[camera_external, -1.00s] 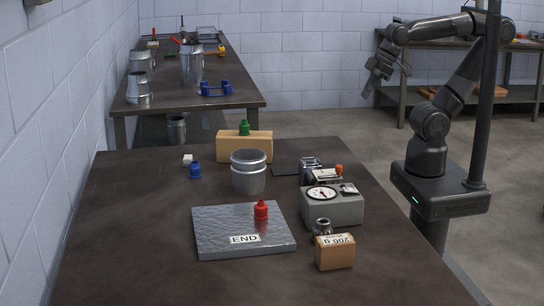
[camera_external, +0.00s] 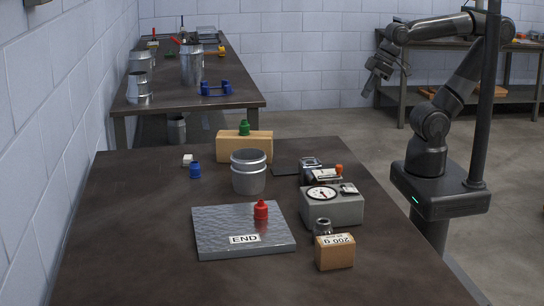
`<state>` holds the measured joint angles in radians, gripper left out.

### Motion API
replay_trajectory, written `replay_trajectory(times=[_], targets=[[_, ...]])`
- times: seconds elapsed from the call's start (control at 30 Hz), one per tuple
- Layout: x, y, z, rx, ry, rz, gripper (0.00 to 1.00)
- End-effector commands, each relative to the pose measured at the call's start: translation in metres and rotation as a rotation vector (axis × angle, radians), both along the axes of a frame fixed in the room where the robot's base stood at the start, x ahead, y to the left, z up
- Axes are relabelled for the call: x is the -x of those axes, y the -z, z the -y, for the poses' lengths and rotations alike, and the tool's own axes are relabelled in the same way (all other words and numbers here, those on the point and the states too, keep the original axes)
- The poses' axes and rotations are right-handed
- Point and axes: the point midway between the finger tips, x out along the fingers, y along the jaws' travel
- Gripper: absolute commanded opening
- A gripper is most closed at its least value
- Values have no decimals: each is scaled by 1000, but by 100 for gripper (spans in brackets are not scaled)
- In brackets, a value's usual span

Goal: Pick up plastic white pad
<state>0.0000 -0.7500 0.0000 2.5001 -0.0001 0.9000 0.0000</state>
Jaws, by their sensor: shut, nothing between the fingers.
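A small white block (camera_external: 187,160), which may be the plastic white pad, lies at the far left of the near table (camera_external: 130,230), just behind and left of a blue bottle (camera_external: 195,170). My gripper (camera_external: 368,92) is at the upper right, raised in the air beyond the table's right side and far from the white block. Its fingers are small and dark in this view; it is shut and holds nothing.
A metal can (camera_external: 248,172) stands mid-table before a tan block (camera_external: 246,146) with a green bottle (camera_external: 244,128). A silver END plate (camera_external: 215,222) bears a red bottle (camera_external: 261,211). A gauge box (camera_external: 335,208) and a 200 g carton (camera_external: 334,253) stand right. The left front is clear.

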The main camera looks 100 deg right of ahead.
Motion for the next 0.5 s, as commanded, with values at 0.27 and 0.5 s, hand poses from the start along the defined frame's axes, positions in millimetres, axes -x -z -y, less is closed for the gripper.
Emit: replay_trajectory(times=[0.27, 0.5], targets=[[0, 0, 0, 0, 0, 0, 15], [0, 0, 0, 0, 0, 0, 34]])
